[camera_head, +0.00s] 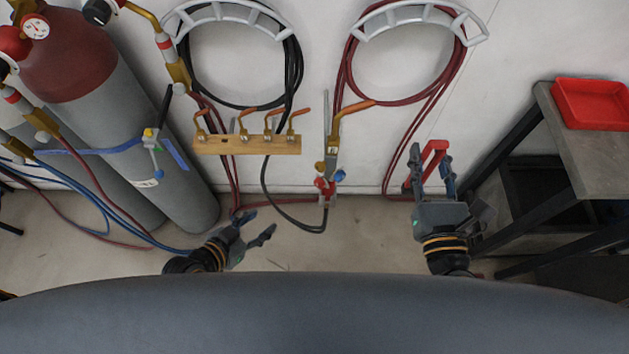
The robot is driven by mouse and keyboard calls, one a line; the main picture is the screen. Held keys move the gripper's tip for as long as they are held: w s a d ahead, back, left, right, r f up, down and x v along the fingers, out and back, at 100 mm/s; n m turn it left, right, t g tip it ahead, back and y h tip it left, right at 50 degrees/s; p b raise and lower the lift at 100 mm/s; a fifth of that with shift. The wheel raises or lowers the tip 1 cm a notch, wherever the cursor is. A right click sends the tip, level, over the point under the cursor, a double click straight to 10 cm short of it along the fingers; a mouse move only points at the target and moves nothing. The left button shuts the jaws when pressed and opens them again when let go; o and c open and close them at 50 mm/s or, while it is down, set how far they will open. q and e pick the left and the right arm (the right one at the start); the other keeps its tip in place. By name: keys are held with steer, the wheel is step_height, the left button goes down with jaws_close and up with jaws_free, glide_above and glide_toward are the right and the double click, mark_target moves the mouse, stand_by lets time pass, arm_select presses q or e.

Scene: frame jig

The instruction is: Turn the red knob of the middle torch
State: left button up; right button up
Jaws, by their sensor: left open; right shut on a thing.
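A brass and grey torch (333,150) hangs upright against the wall near the middle. At its lower end are a red knob (322,184) and a blue knob (340,175). Dark and red hoses run to it. My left gripper (258,224) is open and empty, low and to the left of the torch. My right gripper (431,172) is to the right of the torch, pointing toward the wall. It is shut on a red bent handle-like thing (436,146), partly hidden by the fingers. Neither gripper touches the knobs.
A wooden rack (245,145) with several brass fittings is on the wall left of the torch. Gas cylinders (100,120) stand at the left. A dark table (590,150) with a red tray (591,104) stands at the right. Hoses hang from wall holders.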

mark_target(317, 184)
arm_select(q)
steer(key=s+d+r+m+h, duration=0.1)
steer(key=d+r+h, duration=0.15)
steer(key=r, duration=0.35)
steer(key=d+r+m+h, duration=0.1)
steer(key=d+r, duration=0.2)
steer(key=r, duration=0.3)
steer(key=shift+t, duration=0.4)
steer(key=p+x, duration=0.2)
steer(key=x, duration=0.9)
steer(key=shift+w+d+p, duration=0.25)
steer(key=shift+p, duration=0.05)
steer(key=shift+y, duration=0.25)
jaws_close()
